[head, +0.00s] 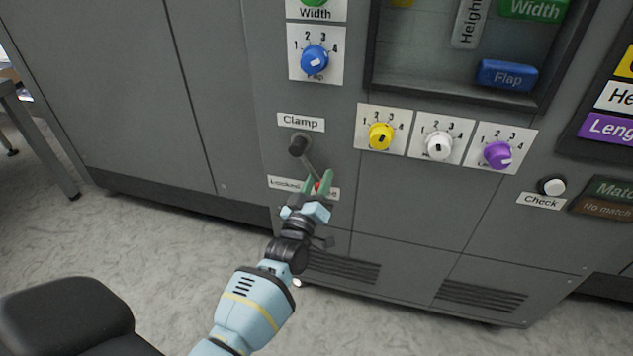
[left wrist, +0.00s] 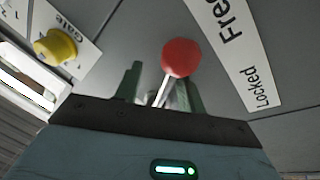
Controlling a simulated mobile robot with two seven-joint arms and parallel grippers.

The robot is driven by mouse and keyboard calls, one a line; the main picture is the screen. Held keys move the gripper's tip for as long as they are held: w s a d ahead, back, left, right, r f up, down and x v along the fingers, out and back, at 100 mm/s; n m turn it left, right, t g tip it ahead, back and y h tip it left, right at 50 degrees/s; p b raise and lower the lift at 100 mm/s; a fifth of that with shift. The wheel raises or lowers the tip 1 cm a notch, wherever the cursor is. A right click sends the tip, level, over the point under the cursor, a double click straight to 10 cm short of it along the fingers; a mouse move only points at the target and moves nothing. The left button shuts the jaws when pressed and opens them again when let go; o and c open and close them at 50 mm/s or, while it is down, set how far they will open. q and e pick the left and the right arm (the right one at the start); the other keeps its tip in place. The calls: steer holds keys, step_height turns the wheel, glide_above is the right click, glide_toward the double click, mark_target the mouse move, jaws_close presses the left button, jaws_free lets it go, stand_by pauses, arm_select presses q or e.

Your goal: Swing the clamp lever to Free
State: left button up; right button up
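The clamp lever has a dark round pivot (head: 299,145) under the Clamp label (head: 301,122) on the grey machine front. Its thin rod points down and slightly right in the head view. Its red knob (left wrist: 181,57) shows clearly in the left wrist view; in the head view my fingers mostly hide it. The Locked/Free label (left wrist: 238,50) lies behind the knob; its middle is covered in the head view. My left gripper (head: 318,184) is open, with its green fingers apart on either side of the rod, just below the knob. My right gripper is out of view.
Yellow (head: 381,136), white (head: 439,145) and purple (head: 498,155) dials sit right of the lever, and a blue dial (head: 315,59) above. A white Check button (head: 552,186) is farther right. Vents are low on the panel. A table leg (head: 45,145) stands at left.

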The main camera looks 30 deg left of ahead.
arm_select(q)
steer(key=shift+s+d+f, duration=0.1)
steer(key=shift+f, duration=0.6)
steer(key=s+p, duration=0.1)
steer(key=s, duration=0.6)
steer(key=shift+s+d+f, duration=0.15)
steer(key=shift+d+f, duration=0.1)
steer(key=shift+d, duration=0.15)
